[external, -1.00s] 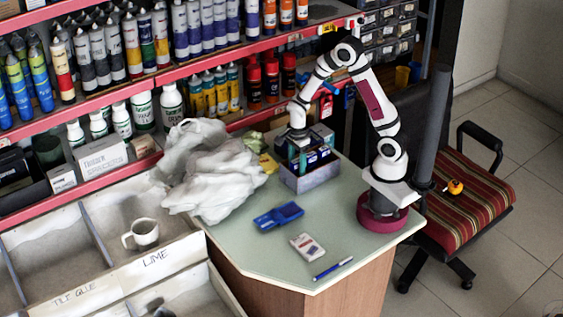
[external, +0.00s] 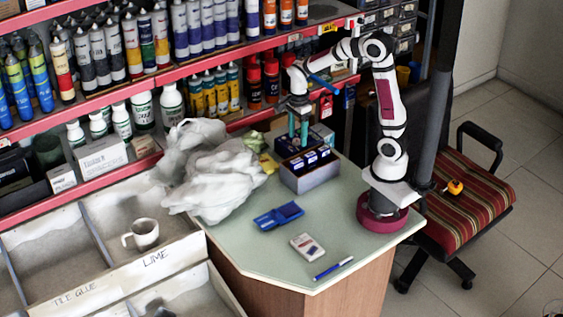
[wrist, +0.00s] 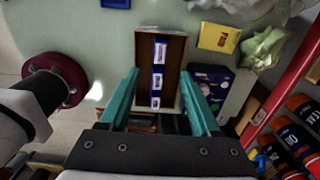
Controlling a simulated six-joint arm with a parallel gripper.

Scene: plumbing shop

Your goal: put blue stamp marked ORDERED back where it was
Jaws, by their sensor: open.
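A grey box (external: 312,182) stands on the counter, and several blue stamps (external: 318,153) with white labels stand inside it. In the wrist view the stamps (wrist: 158,80) form a row along the middle of the box (wrist: 176,50). Their labels are too small to read, so I cannot tell which is marked ORDERED. My gripper (external: 298,138) points down above the rear part of the box. Its teal fingers are apart, one on each side of the row in the wrist view (wrist: 158,76), with nothing held between them.
A blue case (external: 278,215), a white card-like item (external: 308,247) and a blue pen (external: 333,268) lie on the counter front. A crumpled white bag (external: 215,175) lies left of the box. Shelves of bottles and tubes rise behind.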

